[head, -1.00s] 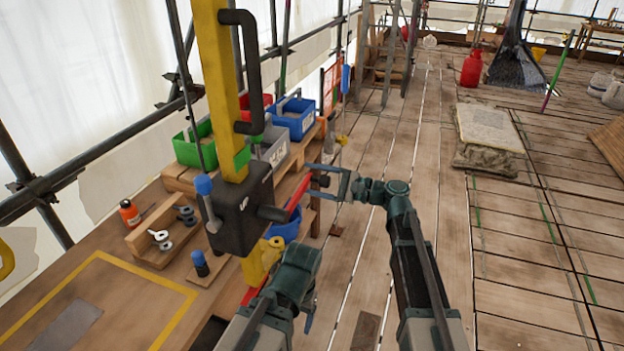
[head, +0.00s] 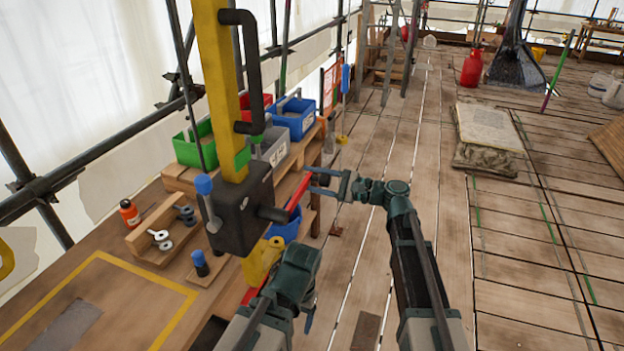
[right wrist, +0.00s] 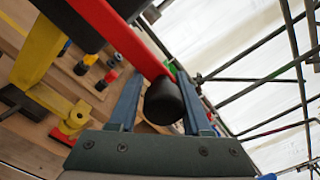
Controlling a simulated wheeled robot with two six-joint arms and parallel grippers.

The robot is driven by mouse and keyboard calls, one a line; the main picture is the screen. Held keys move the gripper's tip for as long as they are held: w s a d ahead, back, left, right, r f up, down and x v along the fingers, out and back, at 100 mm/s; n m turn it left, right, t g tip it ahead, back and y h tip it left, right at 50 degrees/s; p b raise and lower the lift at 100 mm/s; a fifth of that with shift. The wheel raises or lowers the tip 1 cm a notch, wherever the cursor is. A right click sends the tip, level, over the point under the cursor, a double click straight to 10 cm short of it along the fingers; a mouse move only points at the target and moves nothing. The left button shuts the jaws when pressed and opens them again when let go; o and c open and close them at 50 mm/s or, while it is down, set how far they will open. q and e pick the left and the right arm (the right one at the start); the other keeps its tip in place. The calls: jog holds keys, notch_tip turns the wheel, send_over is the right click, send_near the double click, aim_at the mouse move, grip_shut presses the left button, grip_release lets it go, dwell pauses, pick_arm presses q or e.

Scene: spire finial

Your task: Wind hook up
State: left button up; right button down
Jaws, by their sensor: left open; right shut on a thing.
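A black winch box (head: 240,215) is fixed to a yellow post (head: 222,90) at left centre in the head view. Its red crank arm (head: 299,192) slants up and right from the hub. In the right wrist view the red crank arm (right wrist: 120,38) ends in a black knob (right wrist: 163,101). My right gripper (head: 318,180) is shut on this knob; the fingers (right wrist: 160,100) lie on either side of it. My left gripper (head: 308,318) is open and low beside the bench, mostly hidden by its own wrist. I cannot clearly make out the hook.
A wooden bench (head: 105,330) holds a green bin (head: 190,152), a blue bin (head: 294,122), an orange bottle (head: 130,213) and metal fittings (head: 160,239). A yellow bracket (head: 262,262) sits below the winch. The plank floor to the right is mostly clear, with a stone slab (head: 488,130) farther back.

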pick_arm(q)
jog(key=shift+r, duration=0.15)
pick_arm(e)
jog(key=shift+w+r, duration=0.1)
jog(key=shift+r, duration=0.15)
dwell(0.4)
